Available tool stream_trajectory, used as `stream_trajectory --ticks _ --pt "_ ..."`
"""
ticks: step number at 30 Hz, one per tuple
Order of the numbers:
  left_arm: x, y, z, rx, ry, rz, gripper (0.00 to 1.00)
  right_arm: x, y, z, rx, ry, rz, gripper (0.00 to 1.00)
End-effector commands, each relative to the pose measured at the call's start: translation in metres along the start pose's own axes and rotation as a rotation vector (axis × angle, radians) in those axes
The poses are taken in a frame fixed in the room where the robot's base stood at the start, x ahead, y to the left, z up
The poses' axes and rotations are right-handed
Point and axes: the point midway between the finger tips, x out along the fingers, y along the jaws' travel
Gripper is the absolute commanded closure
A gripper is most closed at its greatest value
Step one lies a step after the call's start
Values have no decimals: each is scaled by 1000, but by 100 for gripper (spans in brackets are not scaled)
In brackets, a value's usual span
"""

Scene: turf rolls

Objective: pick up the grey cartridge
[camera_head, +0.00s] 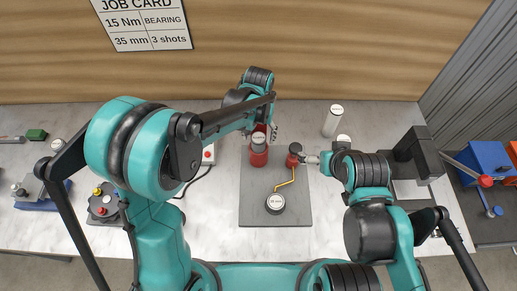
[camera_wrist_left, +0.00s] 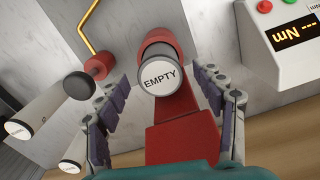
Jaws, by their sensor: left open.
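A dark grey cartridge (camera_wrist_left: 156,50) with a white cap marked EMPTY stands in a red holder (camera_wrist_left: 178,130) in the left wrist view. In the head view its pale cap (camera_head: 258,138) shows above the red body (camera_head: 258,156). My left gripper (camera_wrist_left: 162,78) is open, with one finger on each side of the cartridge and visible gaps to it. It also shows in the head view (camera_head: 267,128), just behind the cartridge. My right gripper (camera_head: 312,158) is beside a red knob (camera_head: 294,155); its jaws are unclear.
Two pale cylinders (camera_head: 333,121) (camera_head: 343,141) stand right of the grey mat (camera_head: 250,205). A yellow bent rod (camera_head: 286,183) and a round labelled disc (camera_head: 275,203) are on the mat. A box with a red button (camera_head: 208,153) stands left, its cable running across the table.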

Motion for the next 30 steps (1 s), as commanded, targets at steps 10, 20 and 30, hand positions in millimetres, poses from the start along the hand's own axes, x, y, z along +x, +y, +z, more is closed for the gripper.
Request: stream_trajectory --ticks 10,20,30 --pt "22 0 0 0 0 0 32 2 0 1 0 0 0 0" --pt "22 0 0 0 0 0 98 2 0 1 0 0 0 0" --pt "19 0 0 0 0 0 100 2 0 1 0 0 0 0"
